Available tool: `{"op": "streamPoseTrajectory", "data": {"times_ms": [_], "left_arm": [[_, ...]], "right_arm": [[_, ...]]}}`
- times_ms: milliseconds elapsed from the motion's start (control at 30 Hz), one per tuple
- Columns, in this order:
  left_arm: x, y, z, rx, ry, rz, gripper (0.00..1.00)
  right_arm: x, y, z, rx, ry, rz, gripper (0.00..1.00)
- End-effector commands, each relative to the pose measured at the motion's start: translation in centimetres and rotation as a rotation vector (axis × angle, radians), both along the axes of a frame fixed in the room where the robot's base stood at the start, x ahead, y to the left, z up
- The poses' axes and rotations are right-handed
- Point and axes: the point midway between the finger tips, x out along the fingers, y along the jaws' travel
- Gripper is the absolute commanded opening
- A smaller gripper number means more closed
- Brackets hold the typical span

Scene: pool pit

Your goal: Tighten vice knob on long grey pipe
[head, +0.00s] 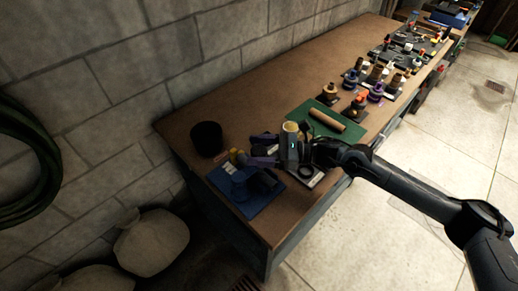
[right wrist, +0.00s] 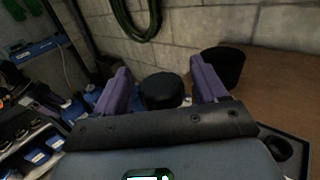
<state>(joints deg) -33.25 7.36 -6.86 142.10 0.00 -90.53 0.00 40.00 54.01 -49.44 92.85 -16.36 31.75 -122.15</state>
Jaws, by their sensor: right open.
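My right gripper (head: 258,150) reaches over the near-left end of the workbench, its purple fingers pointing left. In the right wrist view its two fingers (right wrist: 161,78) stand wide apart. A round black knob (right wrist: 162,92) shows between and beyond them; I cannot tell whether they touch it. Blue vice-like parts (head: 240,184) sit on a blue mat (head: 250,207) just left of and below the gripper in the head view. I cannot make out a long grey pipe in either view. My left gripper is not in view.
A black round container (head: 207,138) stands near the wall; it also shows in the right wrist view (right wrist: 223,67). A green mat (head: 300,115) bears a tan cylinder (head: 328,118). Several small fittings stand farther along the workbench (head: 270,90). The bench's far-left strip is mostly clear.

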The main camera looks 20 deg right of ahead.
Motion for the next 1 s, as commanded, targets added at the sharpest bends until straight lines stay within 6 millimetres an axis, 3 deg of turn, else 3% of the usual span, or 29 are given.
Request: {"op": "streamPoseTrajectory", "data": {"times_ms": [67,400,733,1000], "left_arm": [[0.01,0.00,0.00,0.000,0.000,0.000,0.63],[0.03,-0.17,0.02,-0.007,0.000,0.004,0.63],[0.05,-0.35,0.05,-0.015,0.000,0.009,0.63],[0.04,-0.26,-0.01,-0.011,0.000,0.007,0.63]], "right_arm": [[0.00,-0.02,0.00,0.000,0.000,0.000,0.72],[0.00,-0.03,0.00,0.000,0.000,0.000,0.21],[-0.09,0.00,-0.06,0.000,0.001,-0.046,0.21],[-0.19,0.02,-0.15,0.001,0.003,-0.212,0.21]]}}
